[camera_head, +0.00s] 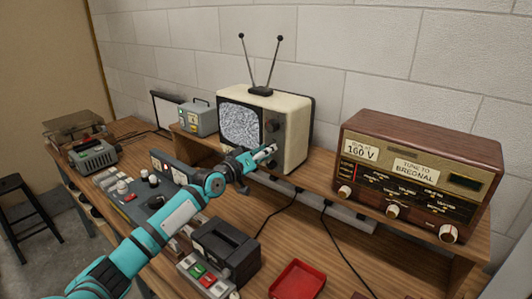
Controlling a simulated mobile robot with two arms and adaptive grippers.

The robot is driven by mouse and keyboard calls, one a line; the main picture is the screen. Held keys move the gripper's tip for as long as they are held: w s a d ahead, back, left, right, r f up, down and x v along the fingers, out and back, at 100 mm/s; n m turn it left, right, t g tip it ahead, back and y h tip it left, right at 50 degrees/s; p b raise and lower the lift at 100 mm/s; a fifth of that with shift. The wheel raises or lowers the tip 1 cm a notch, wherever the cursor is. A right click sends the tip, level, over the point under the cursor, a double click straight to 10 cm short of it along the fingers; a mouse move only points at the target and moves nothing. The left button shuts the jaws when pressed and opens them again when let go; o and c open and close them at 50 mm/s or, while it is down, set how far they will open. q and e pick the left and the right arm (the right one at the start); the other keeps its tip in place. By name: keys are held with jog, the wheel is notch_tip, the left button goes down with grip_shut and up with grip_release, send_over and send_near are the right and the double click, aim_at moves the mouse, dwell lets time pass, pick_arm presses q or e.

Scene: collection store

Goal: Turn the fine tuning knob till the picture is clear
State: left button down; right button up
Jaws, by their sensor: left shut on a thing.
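The cream television (295,120) stands on the raised wooden shelf, with a two-rod antenna on top. Its screen (240,125) shows grey static, with no clear picture. Dark knobs sit in a column right of the screen; the upper knob (272,126) is in plain view. My left gripper (268,152) is at the lower part of this column, shut on what appears to be the fine tuning knob, which its fingers largely hide. My right gripper is not in view.
A wooden radio (420,170) with paper labels stands to the right. A dark box (228,245), a red tray (298,280) and a switch panel (140,195) lie on the bench around my left arm. Cables hang below the shelf.

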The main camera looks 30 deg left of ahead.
pick_arm(q)
jog(key=m+b, duration=0.2)
jog(key=m, duration=0.1)
jog(key=shift+m, duration=0.3)
jog(key=c, duration=1.1)
grip_release()
jog(key=shift+s, duration=0.1)
jog(key=s, duration=0.4)
jog(key=s+a, duration=0.1)
jog(key=s, duration=0.6)
jog(key=shift+s+a+r, duration=0.15)
jog(key=shift+s+a, duration=0.15)
jog(key=shift+s, duration=0.1)
